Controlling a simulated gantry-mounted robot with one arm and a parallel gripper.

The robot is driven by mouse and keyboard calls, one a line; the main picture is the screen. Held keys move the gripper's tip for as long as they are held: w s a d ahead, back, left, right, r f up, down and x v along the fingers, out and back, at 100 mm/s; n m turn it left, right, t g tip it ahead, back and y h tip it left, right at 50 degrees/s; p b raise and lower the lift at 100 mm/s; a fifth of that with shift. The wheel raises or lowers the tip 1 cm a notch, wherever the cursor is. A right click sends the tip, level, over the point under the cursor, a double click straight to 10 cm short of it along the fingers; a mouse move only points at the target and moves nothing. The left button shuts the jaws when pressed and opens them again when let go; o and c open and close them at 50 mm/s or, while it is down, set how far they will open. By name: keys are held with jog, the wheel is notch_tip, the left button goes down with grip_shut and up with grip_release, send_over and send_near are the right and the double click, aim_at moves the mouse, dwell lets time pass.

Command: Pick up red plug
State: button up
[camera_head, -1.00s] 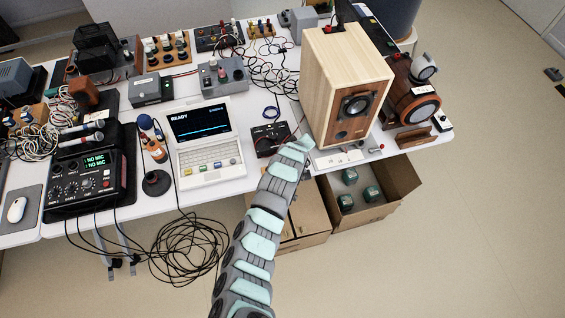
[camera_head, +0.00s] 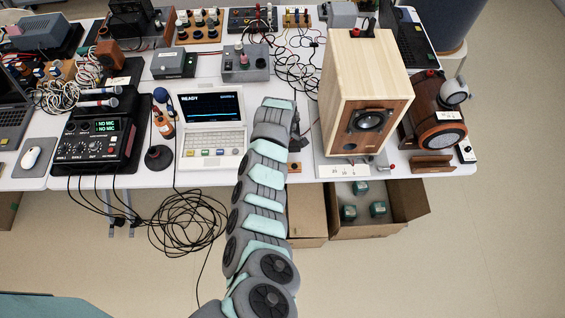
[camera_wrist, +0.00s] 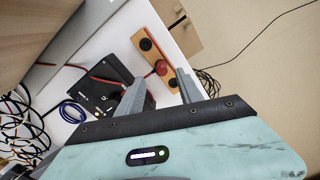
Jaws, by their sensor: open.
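In the wrist view, the red plug (camera_wrist: 160,67) sits at a wooden strip (camera_wrist: 155,52) with black round sockets. A red cable runs from the plug's side toward a black box (camera_wrist: 95,88). My gripper (camera_wrist: 160,75) is open, with one grey finger on each side of the plug in the picture. I cannot tell whether the fingers touch it. Only a small end of the wooden strip (camera_head: 294,167) shows beside the arm.
The tall wooden speaker (camera_head: 362,95) stands close to the right of my arm. The laptop (camera_head: 210,125) is close on the left. Open cartons (camera_head: 405,205) stand below the table's front edge.

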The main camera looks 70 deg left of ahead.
jog(key=f, duration=0.5)
jog(key=shift+s+d, duration=0.15)
jog(key=shift+d, duration=0.05)
jog(key=shift+a+f, duration=0.1)
jog(key=shift+f, duration=0.2)
jog(key=shift+c, duration=0.5)
grip_shut()
